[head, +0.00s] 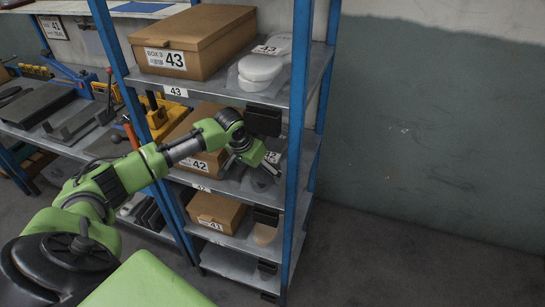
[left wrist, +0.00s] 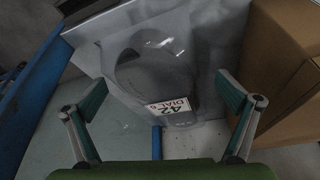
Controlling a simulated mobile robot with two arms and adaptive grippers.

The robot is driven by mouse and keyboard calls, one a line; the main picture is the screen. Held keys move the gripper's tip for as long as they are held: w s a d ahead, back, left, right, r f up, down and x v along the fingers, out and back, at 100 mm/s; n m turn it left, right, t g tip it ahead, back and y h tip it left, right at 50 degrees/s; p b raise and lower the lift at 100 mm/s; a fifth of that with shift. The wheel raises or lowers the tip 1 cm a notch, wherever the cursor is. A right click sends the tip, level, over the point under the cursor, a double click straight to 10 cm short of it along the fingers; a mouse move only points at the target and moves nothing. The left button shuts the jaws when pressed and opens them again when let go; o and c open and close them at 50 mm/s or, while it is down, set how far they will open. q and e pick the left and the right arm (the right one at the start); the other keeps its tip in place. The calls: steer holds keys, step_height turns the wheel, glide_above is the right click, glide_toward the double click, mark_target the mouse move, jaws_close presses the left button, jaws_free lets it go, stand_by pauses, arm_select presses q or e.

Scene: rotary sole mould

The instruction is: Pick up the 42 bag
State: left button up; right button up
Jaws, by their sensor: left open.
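The 42 bag (left wrist: 150,72) is a clear plastic bag with a white label reading 42. In the left wrist view it lies on the grey middle shelf, between and beyond the spread fingers of my left gripper (left wrist: 162,104). The fingers are open and appear empty. My right gripper is not in view.
A 42 box (head: 203,165) stands left of the bag; its cardboard side shows at right in the wrist view (left wrist: 275,75). Blue rack posts (head: 297,130) and the upper shelf (head: 215,88) with box 43 (head: 190,42) bound the space. A 41 box (head: 215,211) sits below.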

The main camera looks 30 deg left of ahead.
mark_target(274, 153)
arm_select(q)
steer(key=shift+w+r, duration=0.2)
steer(key=shift+w, duration=0.3)
steer(key=shift+w+d+p, duration=0.1)
steer(key=shift+w+p, duration=0.3)
steer(key=shift+w, duration=0.85)
steer(key=x, duration=0.3)
steer(key=shift+w, duration=0.1)
steer(key=shift+f, duration=0.1)
steer(key=c, duration=1.6)
arm_select(e)
steer(key=shift+w+a+r, duration=0.15)
steer(key=shift+w+r, duration=0.45)
steer(key=shift+w, duration=0.2)
